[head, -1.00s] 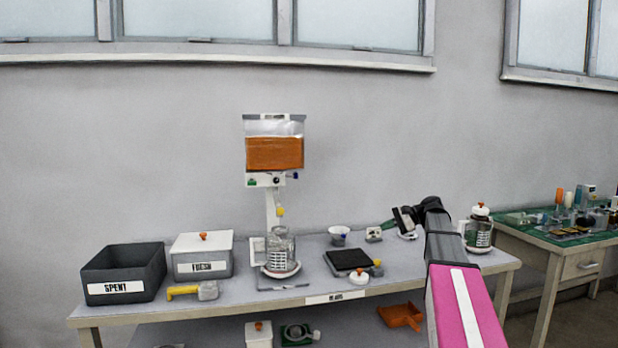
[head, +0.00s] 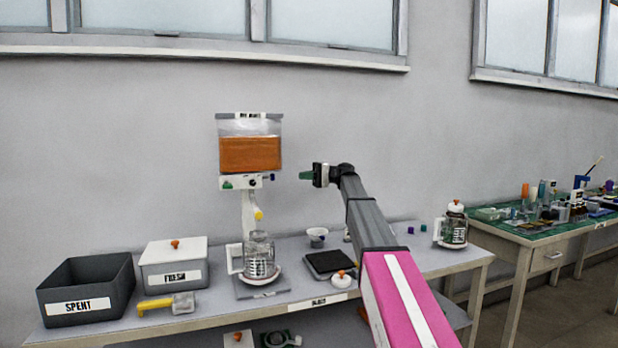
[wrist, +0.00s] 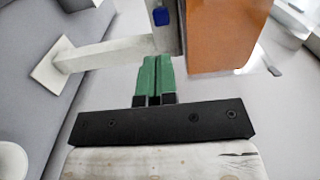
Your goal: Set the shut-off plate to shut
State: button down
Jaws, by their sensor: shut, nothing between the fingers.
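The canister pump stands on the table with an orange-filled clear canister (head: 250,152) on top. I cannot tell for sure that this tab is the shut-off plate. A yellow tip (head: 259,215) hangs below, over a glass jug (head: 260,256). My gripper (head: 305,175) is shut and empty, right of the tab at about its height, apart from it. Its green fingertips (wrist: 156,62) point towards the pump.
On the table (head: 215,310) are a grey SPENT bin (head: 85,290), a white FRESH box (head: 172,268), a yellow-handled tool (head: 166,305), a black pad (head: 325,263) and a small white cup (head: 317,236). A lidded jar (head: 453,226) stands far right. The air around my gripper is clear.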

aim_at(272, 177)
jog(key=x, duration=0.9)
jog(key=shift+a, duration=0.25)
jog(key=shift+s+a, duration=0.1)
